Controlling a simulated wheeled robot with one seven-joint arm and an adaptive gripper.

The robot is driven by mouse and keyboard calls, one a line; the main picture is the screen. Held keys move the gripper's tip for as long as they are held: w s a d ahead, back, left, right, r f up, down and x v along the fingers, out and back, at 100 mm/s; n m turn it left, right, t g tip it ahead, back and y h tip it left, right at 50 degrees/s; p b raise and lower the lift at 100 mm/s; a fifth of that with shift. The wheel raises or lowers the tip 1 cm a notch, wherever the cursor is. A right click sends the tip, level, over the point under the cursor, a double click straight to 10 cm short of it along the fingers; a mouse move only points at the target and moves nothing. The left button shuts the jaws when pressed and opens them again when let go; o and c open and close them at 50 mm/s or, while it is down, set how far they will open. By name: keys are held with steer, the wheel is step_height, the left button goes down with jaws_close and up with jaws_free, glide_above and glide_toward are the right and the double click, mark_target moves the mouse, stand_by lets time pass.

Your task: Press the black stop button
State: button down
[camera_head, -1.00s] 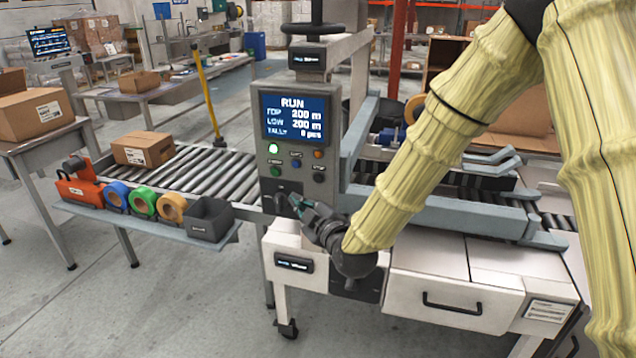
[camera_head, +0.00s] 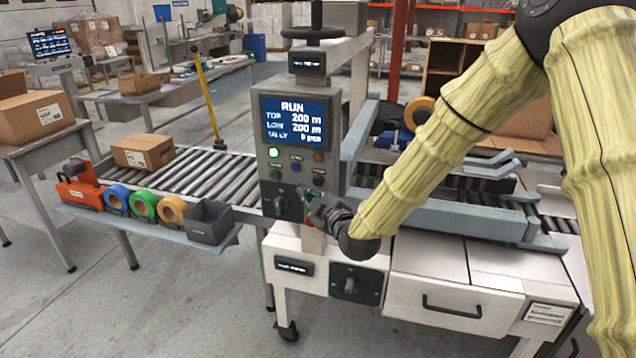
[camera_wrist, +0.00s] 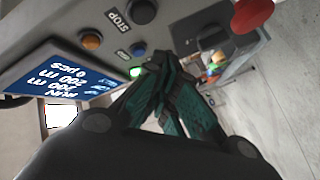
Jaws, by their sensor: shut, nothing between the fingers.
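The black stop button (camera_head: 318,177) is at the lower right of the grey control panel (camera_head: 264,188), just above and right of my gripper's tips. In the wrist view the black button (camera_wrist: 143,11) is at the top, beside a STOP label (camera_wrist: 117,17). My gripper (camera_head: 304,194) is shut and empty, in front of the panel's lower part. In the wrist view my gripper's tips (camera_wrist: 156,62) are apart from the black button in the picture, near the lit green lamp (camera_wrist: 135,71). I cannot tell whether the tips touch the panel.
An orange button (camera_head: 318,156) is above the black one. A green button (camera_head: 275,174) is to its left. The screen (camera_head: 297,120) reads RUN. A black rotary switch (camera_head: 281,204) is below. A red knob (camera_wrist: 252,14) shows in the wrist view. A tool shelf (camera_head: 150,230) is left.

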steer(key=shift+w+d, duration=0.3)
steer(key=shift+w, duration=0.55)
steer(key=shift+w+d, duration=0.25)
steer(key=shift+w, duration=0.55)
steer(key=shift+w, duration=0.1)
steer(key=shift+w+d+b, duration=0.1)
steer(key=shift+w+b, duration=0.2)
steer(key=shift+b, duration=0.05)
steer(key=shift+w+d, duration=0.15)
steer(key=shift+w, duration=0.25)
stand_by(1.1)
steer(key=shift+s, duration=0.15)
steer(key=shift+s+a, duration=0.3)
steer(key=shift+s, duration=0.4)
steer(key=s, duration=0.1)
steer(key=s+a, duration=0.1)
steer(key=s, duration=0.1)
steer(key=s+b, duration=0.1)
steer(key=shift+s+a, duration=0.25)
steer(key=shift+s, duration=0.1)
stand_by(0.4)
